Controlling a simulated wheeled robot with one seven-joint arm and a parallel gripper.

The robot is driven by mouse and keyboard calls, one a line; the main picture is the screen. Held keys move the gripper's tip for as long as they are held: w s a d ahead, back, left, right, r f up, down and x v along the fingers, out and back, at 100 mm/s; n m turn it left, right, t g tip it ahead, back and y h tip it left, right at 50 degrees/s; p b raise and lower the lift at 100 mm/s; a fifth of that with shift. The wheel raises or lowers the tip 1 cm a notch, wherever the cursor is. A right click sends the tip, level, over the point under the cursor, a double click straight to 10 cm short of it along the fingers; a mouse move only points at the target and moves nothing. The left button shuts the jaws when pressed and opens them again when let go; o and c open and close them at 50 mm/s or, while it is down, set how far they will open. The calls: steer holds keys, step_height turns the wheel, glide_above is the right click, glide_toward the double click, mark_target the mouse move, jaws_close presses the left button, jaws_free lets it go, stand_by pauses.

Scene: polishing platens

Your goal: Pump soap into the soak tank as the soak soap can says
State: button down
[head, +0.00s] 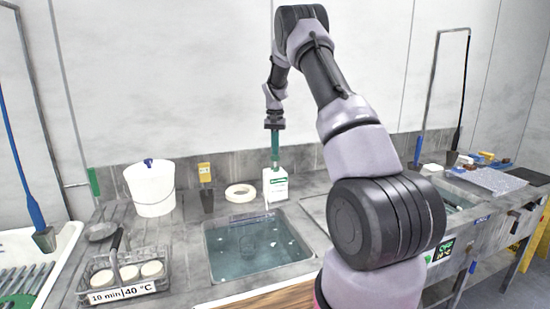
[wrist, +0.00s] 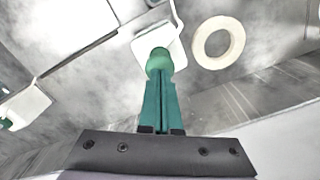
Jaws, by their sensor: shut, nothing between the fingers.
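The white soap can (head: 276,187) with a green label stands on the counter behind the soak tank's right half. Its label text is too small to read. In the wrist view the white can (wrist: 172,45) has a round green pump head (wrist: 158,62) on top. My gripper (head: 275,150) points straight down over the can. In the wrist view its green fingers (wrist: 160,90) are shut together and empty, with the tips at the pump head; I cannot tell whether they touch it. The soak tank (head: 209,257) is a sunken basin of clear bluish water with some pale patches on it.
A tape ring (head: 241,193) lies left of the can, also in the wrist view (wrist: 218,42). A white bucket (head: 152,188) stands further left. A wire basket (head: 113,259) with white discs bears a "10 min 40 °C" sign. My arm hides part of the right counter.

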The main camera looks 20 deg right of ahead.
steer(key=shift+f, duration=1.15)
steer(key=shift+r, duration=1.6)
steer(key=shift+f, duration=0.4)
steer(key=shift+f, duration=1.15)
steer(key=shift+r, duration=1.55)
steer(key=shift+f, duration=0.4)
